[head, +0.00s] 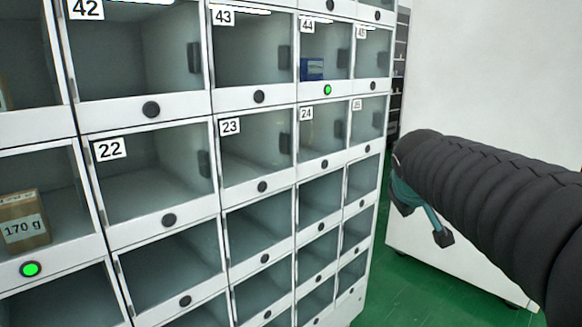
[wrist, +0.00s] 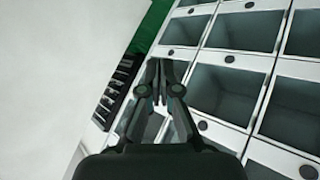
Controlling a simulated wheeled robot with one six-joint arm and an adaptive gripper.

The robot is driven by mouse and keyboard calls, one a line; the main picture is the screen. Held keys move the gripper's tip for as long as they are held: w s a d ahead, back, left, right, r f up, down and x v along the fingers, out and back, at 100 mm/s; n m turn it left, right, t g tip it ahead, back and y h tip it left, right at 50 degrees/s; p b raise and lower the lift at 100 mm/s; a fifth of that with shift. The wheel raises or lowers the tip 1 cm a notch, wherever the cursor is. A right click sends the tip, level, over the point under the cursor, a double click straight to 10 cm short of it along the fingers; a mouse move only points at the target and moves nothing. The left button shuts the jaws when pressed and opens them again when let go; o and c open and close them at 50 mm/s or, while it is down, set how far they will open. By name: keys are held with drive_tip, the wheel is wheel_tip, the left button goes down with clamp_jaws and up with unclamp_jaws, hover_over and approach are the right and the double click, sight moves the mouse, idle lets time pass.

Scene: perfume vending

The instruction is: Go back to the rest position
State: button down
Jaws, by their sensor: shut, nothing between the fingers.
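My gripper (wrist: 160,88) is shut and empty in the wrist view, its two fingers together in front of the vending cabinet's lower compartments. In the head view my arm comes in from the right in a black ribbed sleeve. Only a small part of the gripper (head: 440,236) shows there, beyond the sleeve, to the right of the cabinet and apart from it. The vending cabinet (head: 160,220) fills the left and middle of the head view, with numbered glass-fronted compartments.
A brown 170 g box (head: 22,220) stands in a left compartment above a green-lit button (head: 31,269). A blue box (head: 312,69) stands in compartment 44, also green-lit. A white panel (head: 490,70) stands at the right. Green floor (head: 415,285) shows between it and the cabinet.

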drive_tip(key=s+a+f+m+g+y, duration=0.1)
drive_tip(key=s+a+f, duration=0.1)
drive_tip(key=s+f, duration=0.3)
drive_tip(key=s+a+f+m+g+y, duration=0.1)
drive_tip(key=s+a+f, duration=0.2)
drive_tip(key=s, duration=0.7)
drive_tip(key=s+a+f+m+g+y, duration=0.1)
drive_tip(key=s+a+f, duration=0.1)
drive_tip(key=s+f, duration=0.4)
drive_tip(key=shift+s+a+f, duration=0.25)
drive_tip(key=shift+s+f, duration=0.15)
drive_tip(key=shift+s, duration=0.95)
